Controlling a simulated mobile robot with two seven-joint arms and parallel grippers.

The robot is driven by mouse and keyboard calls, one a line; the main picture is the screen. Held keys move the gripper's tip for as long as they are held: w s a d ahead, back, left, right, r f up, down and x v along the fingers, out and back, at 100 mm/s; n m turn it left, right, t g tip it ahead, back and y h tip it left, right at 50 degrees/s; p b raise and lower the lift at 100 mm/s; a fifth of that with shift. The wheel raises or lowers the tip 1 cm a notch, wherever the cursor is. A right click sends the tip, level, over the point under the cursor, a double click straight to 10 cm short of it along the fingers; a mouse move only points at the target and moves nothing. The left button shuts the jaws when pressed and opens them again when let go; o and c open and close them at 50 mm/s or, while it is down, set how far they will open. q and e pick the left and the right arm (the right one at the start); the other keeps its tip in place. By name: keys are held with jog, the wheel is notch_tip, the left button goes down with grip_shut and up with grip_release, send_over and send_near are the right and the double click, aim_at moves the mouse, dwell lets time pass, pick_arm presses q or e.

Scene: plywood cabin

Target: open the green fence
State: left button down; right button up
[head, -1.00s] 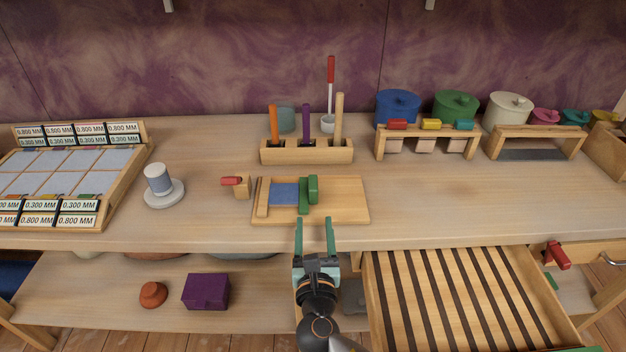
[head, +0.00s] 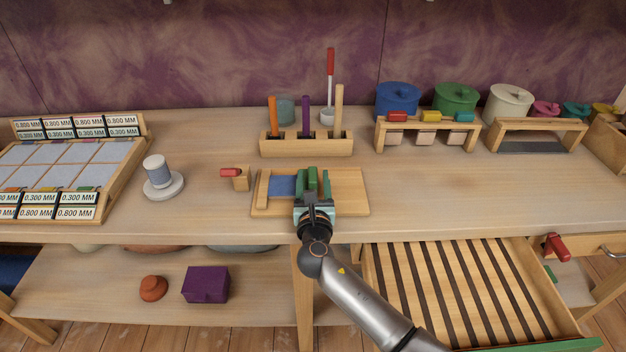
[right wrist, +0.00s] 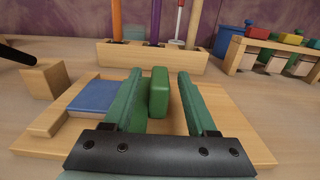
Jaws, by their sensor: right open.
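The green fence (head: 312,179) stands on a light wooden board (head: 350,192), just right of a flat blue piece (head: 282,186). It also shows in the right wrist view as an upright green block (right wrist: 158,92). My right gripper (head: 313,182) is open over the board, with its green fingers on either side of the fence's upright block. In the right wrist view (right wrist: 160,80) a gap shows between the block and the right finger; the left finger is closer to it. The lower part of the fence is mostly hidden by my left-hand finger. My left gripper is out of view.
A wooden rack (head: 305,145) with upright coloured sticks stands behind the board. A small wooden block with a red handle (head: 232,173) is to the left. Below the tabletop's front edge, a slatted drawer (head: 460,290) sticks out at right. The tabletop right of the board is clear.

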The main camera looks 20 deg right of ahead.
grip_shut()
dwell(0.3)
dwell(1.0)
jog(key=shift+d, duration=0.1)
